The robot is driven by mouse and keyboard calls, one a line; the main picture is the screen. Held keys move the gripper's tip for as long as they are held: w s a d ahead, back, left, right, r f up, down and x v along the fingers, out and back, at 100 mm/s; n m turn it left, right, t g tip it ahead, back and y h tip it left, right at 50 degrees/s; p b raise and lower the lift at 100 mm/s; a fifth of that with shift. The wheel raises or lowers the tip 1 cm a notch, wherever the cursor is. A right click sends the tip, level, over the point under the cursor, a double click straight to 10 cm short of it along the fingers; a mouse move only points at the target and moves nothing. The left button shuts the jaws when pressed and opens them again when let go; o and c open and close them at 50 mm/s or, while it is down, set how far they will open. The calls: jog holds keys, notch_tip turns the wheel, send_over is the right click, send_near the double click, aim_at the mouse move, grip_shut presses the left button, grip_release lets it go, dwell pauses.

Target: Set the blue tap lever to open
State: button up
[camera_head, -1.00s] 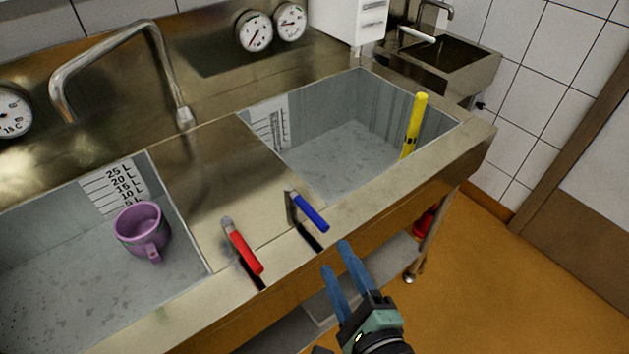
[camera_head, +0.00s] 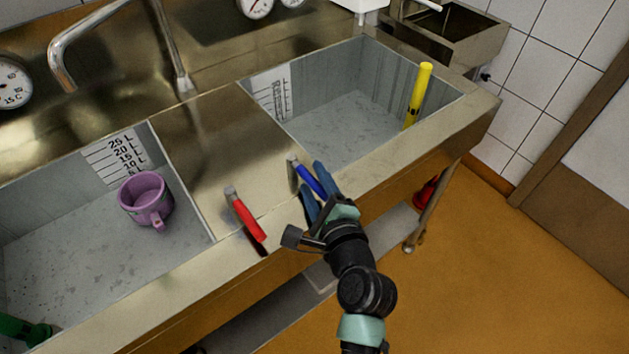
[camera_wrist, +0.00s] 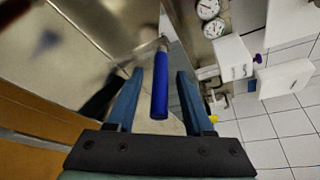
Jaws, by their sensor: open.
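The blue tap lever (camera_head: 309,179) sticks out from the steel deck between the two basins. It also shows in the wrist view (camera_wrist: 160,86), where its blue grip lies between my fingers. My gripper (camera_head: 316,190) is open, with a blue finger on either side of the lever.
A red lever (camera_head: 246,216) stands close to the left on the same deck. A purple mug (camera_head: 146,199) sits in the left basin (camera_head: 75,262). A yellow cylinder (camera_head: 418,95) leans in the right basin (camera_head: 340,120). A curved spout (camera_head: 110,22) stands behind.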

grip_shut()
dwell(0.3)
dwell(1.2)
